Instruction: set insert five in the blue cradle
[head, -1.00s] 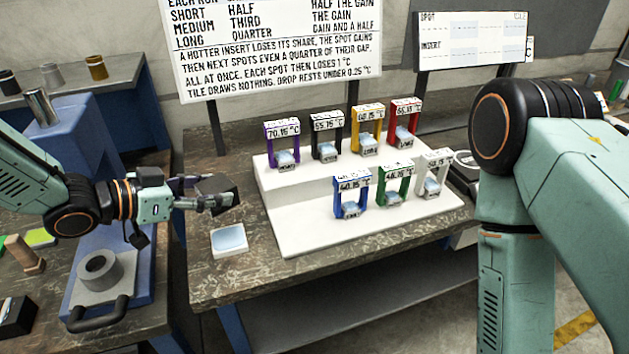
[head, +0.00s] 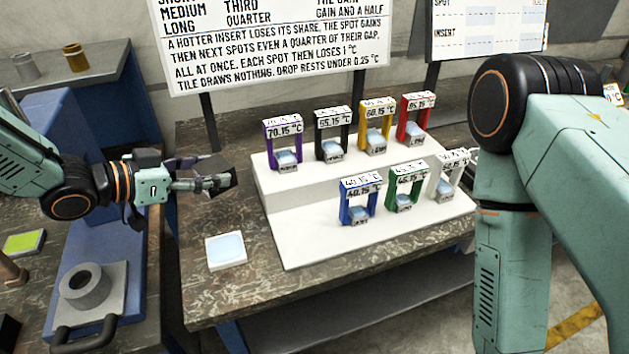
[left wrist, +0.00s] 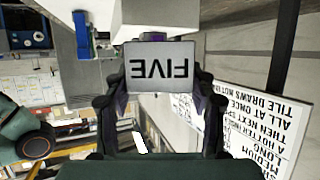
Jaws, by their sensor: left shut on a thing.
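My left gripper (head: 208,184) is shut on insert five. In the left wrist view, insert five (left wrist: 160,75) is a grey block with the word FIVE upside down, between the two fingers. The gripper is above the table's left part, left of the white stepped stand. The blue cradle (head: 346,203) stands at the left of the stand's lower front step, with a label reading 40.15 °C and a pale blue pad inside. It is to the right of my left gripper and apart from it.
Purple (head: 266,147), black (head: 317,138), yellow (head: 363,130) and red (head: 403,123) cradles stand on the upper step. Green (head: 391,191) and white (head: 434,180) cradles stand beside the blue one. A white tile (head: 226,249) lies on the table before the stand. A rule board (head: 275,45) stands behind.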

